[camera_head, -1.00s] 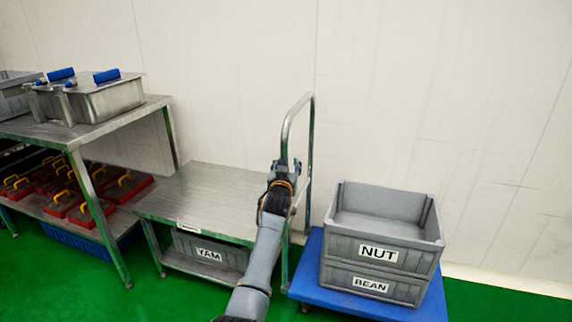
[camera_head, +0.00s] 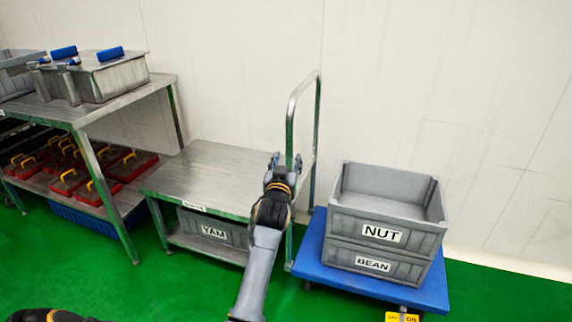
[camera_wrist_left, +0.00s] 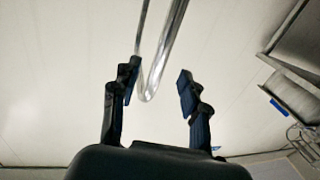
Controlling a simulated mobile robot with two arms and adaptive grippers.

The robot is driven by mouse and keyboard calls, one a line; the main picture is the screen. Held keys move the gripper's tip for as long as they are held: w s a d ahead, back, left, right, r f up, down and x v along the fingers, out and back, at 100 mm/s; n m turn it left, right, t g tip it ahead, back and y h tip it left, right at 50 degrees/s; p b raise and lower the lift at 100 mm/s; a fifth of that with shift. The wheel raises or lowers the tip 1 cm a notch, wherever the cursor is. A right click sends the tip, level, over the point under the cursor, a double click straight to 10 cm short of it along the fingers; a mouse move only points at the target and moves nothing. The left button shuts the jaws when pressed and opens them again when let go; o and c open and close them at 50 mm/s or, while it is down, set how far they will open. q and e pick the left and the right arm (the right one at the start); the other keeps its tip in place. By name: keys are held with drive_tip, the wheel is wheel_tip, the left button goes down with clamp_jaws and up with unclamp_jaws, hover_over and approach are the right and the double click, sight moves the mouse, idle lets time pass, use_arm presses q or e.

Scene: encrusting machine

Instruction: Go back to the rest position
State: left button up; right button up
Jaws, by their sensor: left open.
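My left gripper (camera_head: 285,160) is open and empty, pointing away from me in the head view. It appears in front of the cart's metal handle (camera_head: 317,120), beside the right end of the low steel table (camera_head: 215,165). In the left wrist view the two fingers of the left gripper (camera_wrist_left: 158,82) stand apart. The bent handle bar (camera_wrist_left: 150,95) shows between them, with no clear contact. My right gripper is not in view.
A blue cart (camera_head: 312,255) carries a NUT crate (camera_head: 381,234) stacked on a BEAN crate (camera_head: 373,265). A YAM crate (camera_head: 214,231) sits under the low table. A taller table (camera_head: 150,92) at left holds a steel box (camera_head: 110,78). Green floor (camera_head: 200,290) is open in front.

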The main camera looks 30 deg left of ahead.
use_arm(q)
drive_tip(key=shift+v, duration=0.85)
